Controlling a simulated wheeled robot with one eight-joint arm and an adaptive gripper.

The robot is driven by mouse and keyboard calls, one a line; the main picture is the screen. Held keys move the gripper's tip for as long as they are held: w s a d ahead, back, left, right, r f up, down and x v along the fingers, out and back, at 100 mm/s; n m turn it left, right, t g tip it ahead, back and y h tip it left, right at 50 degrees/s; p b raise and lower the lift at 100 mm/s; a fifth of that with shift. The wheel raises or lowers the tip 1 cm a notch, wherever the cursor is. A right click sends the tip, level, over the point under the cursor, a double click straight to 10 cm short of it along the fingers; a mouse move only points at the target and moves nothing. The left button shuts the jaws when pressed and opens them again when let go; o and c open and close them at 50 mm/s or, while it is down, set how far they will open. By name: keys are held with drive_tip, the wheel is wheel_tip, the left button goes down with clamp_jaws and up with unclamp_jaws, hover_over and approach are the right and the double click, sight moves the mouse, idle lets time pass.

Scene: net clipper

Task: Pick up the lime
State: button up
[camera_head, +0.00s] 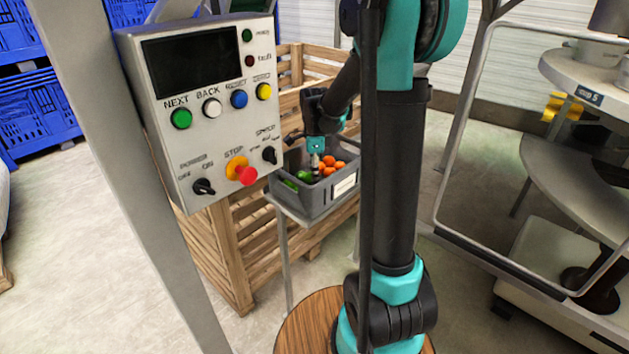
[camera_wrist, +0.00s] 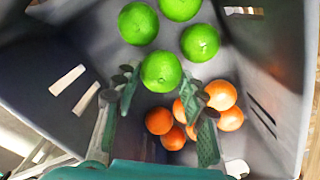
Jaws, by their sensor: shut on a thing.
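Several green limes (camera_wrist: 138,23) and several orange fruits (camera_wrist: 159,121) lie in a grey crate (camera_head: 318,200). In the head view the limes (camera_head: 304,176) are at the left and the oranges (camera_head: 328,168) at the right. My gripper (camera_head: 315,160) reaches down into the crate. In the wrist view its two fingers (camera_wrist: 163,85) stand on either side of the nearest lime (camera_wrist: 161,72) and are shut on it. Oranges lie close by, below this lime in the picture, partly behind the right finger. Exact finger contact is hard to see.
The crate's walls stand close around my gripper. A control panel (camera_head: 205,110) with buttons is at the left, in front of a wooden slatted crate (camera_head: 245,240). A metal frame (camera_head: 465,235) and a round table (camera_head: 585,75) are at the right.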

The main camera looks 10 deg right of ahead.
wheel_tip(320, 180, up, 18)
drive_tip(key=shift+f, duration=0.25)
idle(0.3)
